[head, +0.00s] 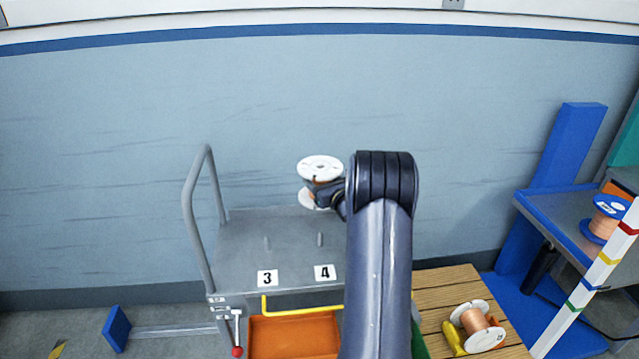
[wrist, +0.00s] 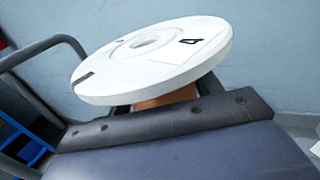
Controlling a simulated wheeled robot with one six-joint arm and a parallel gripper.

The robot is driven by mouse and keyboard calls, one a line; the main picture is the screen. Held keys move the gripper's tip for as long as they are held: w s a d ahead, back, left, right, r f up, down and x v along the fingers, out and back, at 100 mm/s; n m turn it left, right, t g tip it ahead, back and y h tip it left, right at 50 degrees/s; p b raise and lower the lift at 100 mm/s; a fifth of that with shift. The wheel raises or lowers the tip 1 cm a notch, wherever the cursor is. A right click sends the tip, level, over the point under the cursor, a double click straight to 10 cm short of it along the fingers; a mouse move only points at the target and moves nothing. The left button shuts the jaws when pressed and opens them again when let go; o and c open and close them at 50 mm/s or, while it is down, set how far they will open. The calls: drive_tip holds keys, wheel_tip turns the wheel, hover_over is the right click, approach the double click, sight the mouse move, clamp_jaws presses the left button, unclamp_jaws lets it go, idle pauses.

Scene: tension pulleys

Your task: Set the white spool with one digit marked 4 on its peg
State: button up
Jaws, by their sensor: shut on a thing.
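The white spool (head: 320,167) has white flanges and a copper-coloured core. My gripper (head: 325,189) is shut on its core between the flanges and holds it roughly upright in the air above the grey cart. In the wrist view the top flange of the white spool (wrist: 150,60) fills the middle, slightly tilted, with a label reading 4 and a centre hole. Below it on the cart stands a short grey peg (head: 319,240) behind the label 4 (head: 325,272). The peg is bare and apart from the spool. The lower flange is partly hidden by my gripper.
A second bare peg (head: 267,243) stands behind label 3 (head: 267,278). The cart (head: 235,250) has a tall handle (head: 190,215) at left. An orange bin (head: 295,338) is in front. Another spool (head: 477,325) lies on a wooden pallet, and a blue-flanged spool (head: 606,218) stands at right.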

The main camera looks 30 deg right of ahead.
wheel_tip(320, 180, down, 7)
drive_tip(key=b, duration=0.2)
drive_tip(key=shift+r, duration=0.2)
drive_tip(key=shift+s+a+f+b, duration=0.1)
drive_tip(key=shift+f+b, duration=0.1)
drive_tip(key=shift+b, duration=0.85)
idle(0.8)
drive_tip(key=shift+b, duration=0.45)
idle(0.6)
drive_tip(key=shift+f+b, duration=0.35)
drive_tip(key=shift+b, duration=0.15)
drive_tip(key=shift+f+b, duration=1.05)
drive_tip(key=shift+b, duration=0.15)
drive_tip(key=shift+f+b, duration=0.25)
drive_tip(key=shift+b, duration=0.4)
idle(0.4)
drive_tip(key=shift+f+b, duration=1.2)
drive_tip(key=shift+b, duration=0.2)
drive_tip(key=shift+f+b, duration=0.15)
drive_tip(key=shift+b, duration=0.25)
